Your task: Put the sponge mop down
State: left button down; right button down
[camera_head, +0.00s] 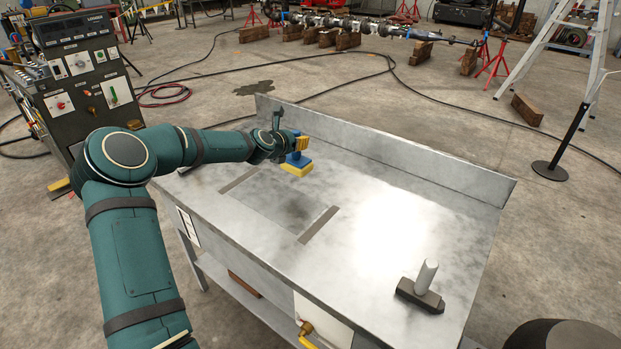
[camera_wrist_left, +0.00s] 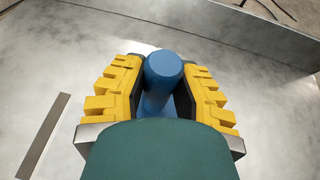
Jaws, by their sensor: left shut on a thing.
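The sponge mop (camera_head: 298,165) has a blue handle and body with a yellow sponge at its lower end. My left gripper (camera_head: 299,143) has yellow fingers and is shut on its blue handle. The mop is held upright over the left part of the metal workbench (camera_head: 345,215), and its sponge appears above the surface with a shadow below it. In the left wrist view the blue handle (camera_wrist_left: 163,70) stands between the two yellow fingers (camera_wrist_left: 160,95); the sponge is hidden there. My right gripper is not in view.
Two dark strips (camera_head: 319,225) lie on the bench top near the mop. A raised metal back edge (camera_head: 400,157) runs along the bench. The middle of the top is clear.

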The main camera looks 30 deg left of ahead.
aim_at(291, 167)
pick_arm(q)
notch_tip(291, 167, down, 5)
jog(key=shift+s+r+b, duration=0.15)
jog(key=shift+b, duration=0.35)
jog(key=shift+f+b, duration=0.5)
jog(key=shift+f, duration=1.75)
jog(key=shift+r, duration=0.1)
jog(key=c, duration=0.8)
grip_release()
jog(key=p+v, duration=0.2)
jog(key=v, duration=1)
